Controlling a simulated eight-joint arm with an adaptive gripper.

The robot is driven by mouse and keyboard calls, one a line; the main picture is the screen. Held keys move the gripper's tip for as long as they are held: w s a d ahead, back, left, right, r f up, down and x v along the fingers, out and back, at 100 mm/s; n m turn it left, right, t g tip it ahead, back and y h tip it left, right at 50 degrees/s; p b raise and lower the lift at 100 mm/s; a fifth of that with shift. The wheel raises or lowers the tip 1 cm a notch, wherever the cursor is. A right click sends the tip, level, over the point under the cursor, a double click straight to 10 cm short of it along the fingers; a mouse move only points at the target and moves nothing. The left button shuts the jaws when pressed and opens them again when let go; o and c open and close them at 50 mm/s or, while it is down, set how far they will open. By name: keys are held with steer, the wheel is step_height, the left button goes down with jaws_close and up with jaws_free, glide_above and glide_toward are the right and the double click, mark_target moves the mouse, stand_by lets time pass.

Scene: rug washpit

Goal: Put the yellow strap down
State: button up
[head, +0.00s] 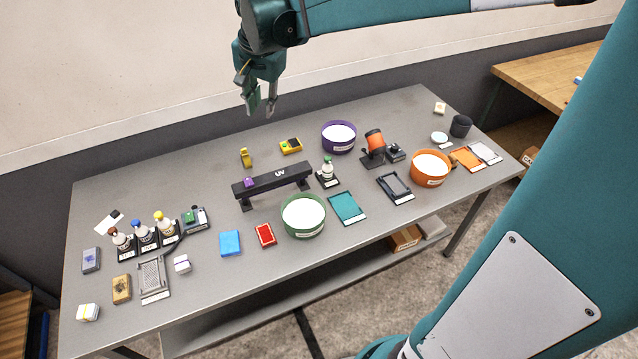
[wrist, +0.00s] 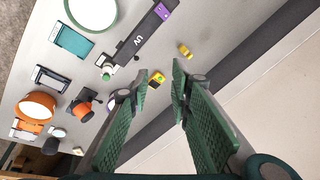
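The yellow strap (head: 246,157) appears to be the small yellow piece on the grey table near its back edge, left of the yellow-and-black block. It also shows in the wrist view (wrist: 184,50), beyond the fingertips. My gripper (head: 262,108) is above the back of the table, higher than the strap and apart from it. In the wrist view its two green fingers (wrist: 160,78) are spread with a clear gap and nothing between them.
A yellow-and-black block (head: 291,146) lies near the strap. The black UV bar (head: 273,178) stands in front of it. Purple (head: 339,138), green (head: 303,216) and orange (head: 431,168) tubs stand to the right and front. Bare table lies left of the strap.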

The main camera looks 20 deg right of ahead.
steer(key=s+d+f+n+t, duration=0.1)
steer(key=s+n, duration=0.3)
steer(key=s, duration=1.1)
steer(key=s+d+f+n+t, duration=0.2)
steer(key=s+n, duration=0.3)
steer(key=s, duration=1)
steer(key=shift+s+f+n+t, duration=0.2)
steer(key=shift+n+t, duration=0.1)
steer(key=shift+t, duration=0.2)
